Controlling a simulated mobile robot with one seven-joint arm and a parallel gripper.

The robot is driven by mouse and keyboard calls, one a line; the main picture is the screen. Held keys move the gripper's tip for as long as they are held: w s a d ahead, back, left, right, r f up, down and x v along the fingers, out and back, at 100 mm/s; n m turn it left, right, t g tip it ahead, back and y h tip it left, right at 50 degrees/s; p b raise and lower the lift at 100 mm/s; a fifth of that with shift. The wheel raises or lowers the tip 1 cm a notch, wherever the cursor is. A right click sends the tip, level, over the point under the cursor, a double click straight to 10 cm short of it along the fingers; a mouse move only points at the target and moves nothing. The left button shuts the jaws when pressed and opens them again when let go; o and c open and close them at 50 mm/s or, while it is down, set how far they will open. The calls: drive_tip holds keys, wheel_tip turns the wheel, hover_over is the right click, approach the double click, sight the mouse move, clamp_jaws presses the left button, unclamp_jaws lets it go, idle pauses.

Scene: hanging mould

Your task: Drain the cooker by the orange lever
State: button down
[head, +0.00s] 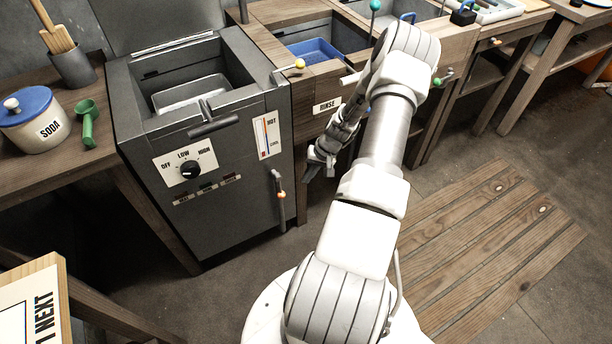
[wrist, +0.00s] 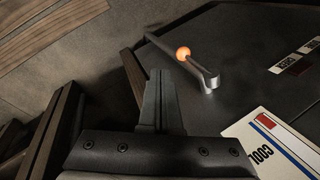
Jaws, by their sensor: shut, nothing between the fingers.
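The cooker (head: 230,215) is a dark grey box with its lid up and a pale inner pan (head: 190,93). On its front right is a grey metal lever (head: 276,180) with an orange knob (head: 281,194). The lever hangs roughly straight down from its upper end. In the wrist view the lever (wrist: 203,72) and its glowing orange knob (wrist: 183,53) lie just right of and beyond my fingertips. My gripper (head: 309,178) is shut and empty, to the right of the lever and apart from it. Its closed fingers (wrist: 158,75) show in the wrist view.
The cooker has a dial (head: 190,169) and a thermometer plate (head: 266,137). A rinse basin (head: 316,50) with a yellow-knobbed lever (head: 299,64) stands to the right. A soda jar (head: 35,122) and green scoop (head: 88,122) are on the left bench. Floor before the cooker is clear.

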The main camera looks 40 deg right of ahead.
drive_tip(key=w+a+f+b, duration=0.2)
drive_tip(key=w+a+f, duration=0.2)
drive_tip(key=f, duration=0.2)
drive_tip(key=shift+w+a, duration=0.2)
drive_tip(key=shift+a, duration=0.05)
drive_tip(key=shift+f+b, duration=0.2)
drive_tip(key=shift+b, duration=0.25)
